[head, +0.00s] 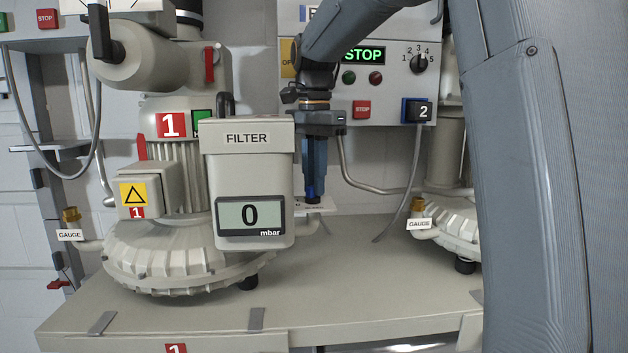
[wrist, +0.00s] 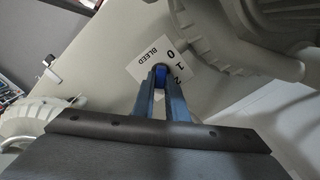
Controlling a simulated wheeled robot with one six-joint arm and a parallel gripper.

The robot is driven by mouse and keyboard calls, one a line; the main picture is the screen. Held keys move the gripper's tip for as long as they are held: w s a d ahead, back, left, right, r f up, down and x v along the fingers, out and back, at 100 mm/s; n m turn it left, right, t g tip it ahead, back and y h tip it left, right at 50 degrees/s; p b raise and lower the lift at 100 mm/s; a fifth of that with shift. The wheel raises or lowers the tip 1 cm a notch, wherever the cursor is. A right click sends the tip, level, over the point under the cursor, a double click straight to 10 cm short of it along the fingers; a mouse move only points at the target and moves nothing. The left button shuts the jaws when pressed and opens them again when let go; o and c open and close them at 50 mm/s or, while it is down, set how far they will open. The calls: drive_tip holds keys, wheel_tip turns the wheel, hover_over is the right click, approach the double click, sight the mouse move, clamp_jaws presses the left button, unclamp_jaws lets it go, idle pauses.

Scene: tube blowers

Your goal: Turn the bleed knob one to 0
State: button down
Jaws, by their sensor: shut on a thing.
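The bleed knob (wrist: 161,71) is blue and sits on a white plate (wrist: 150,60) marked BLEED, with 0, 1 and 2 around one side. My gripper (wrist: 160,77) reaches down over it with its two blue fingers closed on the knob's sides. In the head view my gripper (head: 314,188) points straight down just right of the filter box, with the plate (head: 318,206) under its tips. The knob is mostly hidden between the fingers, and I cannot tell which mark it points to.
Blower 1 (head: 155,255) stands on the bench (head: 350,285), with the FILTER box (head: 247,170) and its display reading 0 mbar close beside my gripper. Another blower (head: 455,225) is at the right. A control panel (head: 385,80) reading STOP is behind my arm.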

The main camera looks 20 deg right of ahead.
drive_tip(key=n, duration=0.6)
drive_tip(key=shift+w+a, duration=0.1)
drive_tip(key=n, duration=0.5)
drive_tip(key=shift+a, duration=0.1)
drive_tip(key=n, duration=0.6)
drive_tip(key=shift+a, duration=0.1)
drive_tip(key=n, duration=0.5)
drive_tip(key=shift+a, duration=0.1)
drive_tip(key=shift+n, duration=0.4)
drive_tip(key=c, duration=1.8)
unclamp_jaws()
drive_tip(key=shift+o, duration=0.2)
